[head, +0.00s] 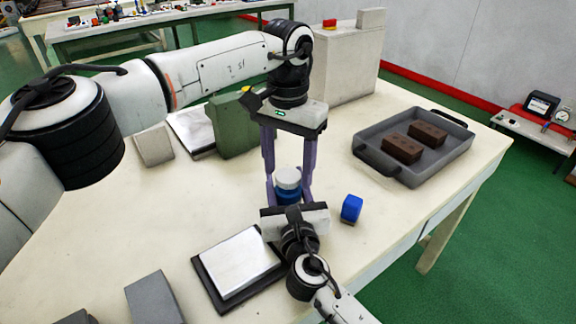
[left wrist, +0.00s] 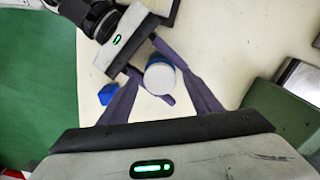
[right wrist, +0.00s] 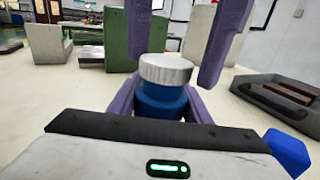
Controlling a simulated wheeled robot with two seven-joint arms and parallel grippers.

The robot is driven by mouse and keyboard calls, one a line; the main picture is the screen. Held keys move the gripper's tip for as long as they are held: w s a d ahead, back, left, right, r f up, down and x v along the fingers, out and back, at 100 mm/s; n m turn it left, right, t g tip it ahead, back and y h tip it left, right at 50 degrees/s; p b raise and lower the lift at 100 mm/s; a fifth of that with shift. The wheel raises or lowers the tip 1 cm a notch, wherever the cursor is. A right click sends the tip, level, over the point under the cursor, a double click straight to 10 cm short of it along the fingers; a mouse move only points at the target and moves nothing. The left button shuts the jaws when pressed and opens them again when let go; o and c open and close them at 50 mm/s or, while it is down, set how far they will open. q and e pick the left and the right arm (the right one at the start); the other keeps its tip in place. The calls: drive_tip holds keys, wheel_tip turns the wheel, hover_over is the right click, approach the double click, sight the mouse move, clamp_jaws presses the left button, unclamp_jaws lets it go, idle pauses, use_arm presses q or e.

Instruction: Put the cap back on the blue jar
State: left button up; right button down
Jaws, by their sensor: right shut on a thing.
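The blue jar (head: 287,192) stands upright on the table, and its white cap (head: 288,177) rests on top of it. In the right wrist view the cap (right wrist: 166,70) sits level over the jar's neck (right wrist: 160,100); whether it is threaded on cannot be seen. My right gripper (head: 288,198) comes in low from the front and is shut on the blue jar. My left gripper (head: 287,185) points down from above, its purple fingers open on either side of the cap. In the left wrist view the cap (left wrist: 160,77) shows between the fingers, with a gap.
A small blue block (head: 351,208) stands right of the jar. A grey tray (head: 424,172) holds two brown blocks (head: 403,149) at the right. A green box (head: 235,125) stands behind left, and a white-topped plate (head: 237,264) lies in front. Grey blocks stand around the left side.

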use_arm(q)
drive_tip(key=shift+r, duration=2.25)
drive_tip(key=shift+c, duration=0.4)
